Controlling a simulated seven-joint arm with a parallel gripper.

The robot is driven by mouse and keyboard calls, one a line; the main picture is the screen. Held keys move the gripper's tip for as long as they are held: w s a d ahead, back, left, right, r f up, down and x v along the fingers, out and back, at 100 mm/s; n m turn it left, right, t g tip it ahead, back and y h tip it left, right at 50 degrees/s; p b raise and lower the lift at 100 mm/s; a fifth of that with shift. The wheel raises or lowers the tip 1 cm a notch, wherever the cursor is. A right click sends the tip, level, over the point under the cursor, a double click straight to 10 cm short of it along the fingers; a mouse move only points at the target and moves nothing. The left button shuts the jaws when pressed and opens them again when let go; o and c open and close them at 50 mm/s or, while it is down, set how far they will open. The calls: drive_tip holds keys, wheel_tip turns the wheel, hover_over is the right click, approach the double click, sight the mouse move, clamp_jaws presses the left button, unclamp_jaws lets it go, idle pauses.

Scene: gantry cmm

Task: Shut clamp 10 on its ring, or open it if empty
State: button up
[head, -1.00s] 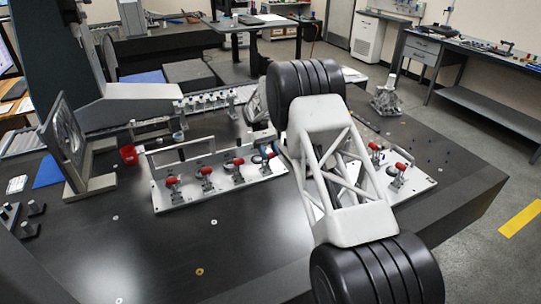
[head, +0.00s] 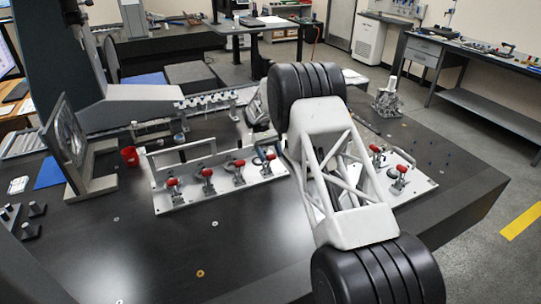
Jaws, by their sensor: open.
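A pale fixture plate (head: 215,197) on the dark table carries a row of toggle clamps with red handles. One clamp (head: 173,187) is at its left end, then another (head: 207,178), then another (head: 239,171), and one more (head: 268,160) beside my arm. A second plate (head: 425,186) to the right of my arm shows two more red-handled clamps, one farther back (head: 377,154) and one nearer (head: 400,176). No numbers are readable, so I cannot tell which clamp is 10 or whether it holds a ring. My gripper's fingers are hidden behind my arm.
My white arm link crosses the middle and hides the area between the plates. A red cup (head: 130,156) and an upright framed plate on a stand (head: 68,150) are at the left. A metal part (head: 387,98) stands at the back right.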

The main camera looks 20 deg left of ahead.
drive_tip(key=shift+r, duration=1.55)
drive_tip(key=shift+s+d+r, duration=0.15)
drive_tip(key=shift+s, duration=0.1)
drive_tip(key=s+d+r, duration=0.1)
drive_tip(key=s+d, duration=0.7)
drive_tip(key=s, duration=0.5)
drive_tip(key=shift+r, duration=0.2)
drive_tip(key=shift+s, duration=0.1)
drive_tip(key=s+d+r+m+t+y, duration=0.15)
drive_tip(key=s+d+r, duration=0.25)
drive_tip(key=d+r, duration=0.4)
drive_tip(key=s+d+r+m+t+y, duration=0.15)
drive_tip(key=s+d+r, duration=0.35)
drive_tip(key=d, duration=0.5)
drive_tip(key=s+d+r+m+t+y, duration=0.1)
drive_tip(key=s+d+r+y, duration=0.25)
drive_tip(key=d+r, duration=0.5)
drive_tip(key=s+d+m+t, duration=0.1)
drive_tip(key=s+d+t, duration=0.1)
drive_tip(key=s+d, duration=0.3)
drive_tip(key=s+d+m+t, duration=0.2)
drive_tip(key=s+d, duration=0.3)
drive_tip(key=s, duration=0.7)
drive_tip(key=s+d+r+m+t+y, duration=0.1)
drive_tip(key=s+d+m+t, duration=0.1)
drive_tip(key=s+d, duration=0.4)
drive_tip(key=s, duration=0.2)
drive_tip(key=shift+s, duration=0.4)
